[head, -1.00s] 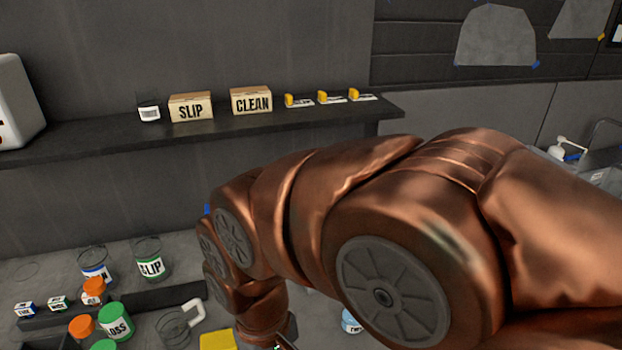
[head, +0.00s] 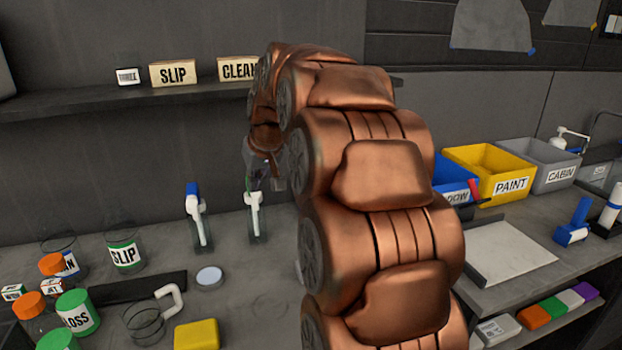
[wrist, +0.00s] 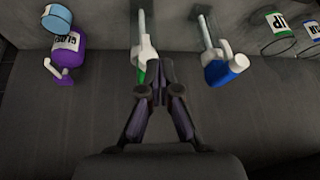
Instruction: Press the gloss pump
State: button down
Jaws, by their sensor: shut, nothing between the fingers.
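My gripper (wrist: 155,78) is shut and empty.
A green-lidded jar (head: 77,313) reads partly "LOSS". Nearby are a SLIP jar (head: 125,256), a clear mug (head: 145,322) and a yellow block (head: 196,335). A shelf (head: 120,98) runs above the counter. Bins (head: 510,185) stand at right. My arm hides the middle counter.

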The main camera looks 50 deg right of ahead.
jog(key=w+d+m+t+h+b, duration=0.1)
jog(key=d+b, duration=0.5)
jog(key=d, duration=1.7)
jog(key=m+t+h, duration=0.1)
jog(key=h, duration=0.1)
jog(key=shift+w+r+h, duration=0.2)
jog(key=shift+w+h, duration=0.1)
jog(key=shift+f, duration=0.1)
jog(key=x, duration=1)
jog(key=shift+w+p, duration=0.15)
jog(key=shift+p, duration=0.2)
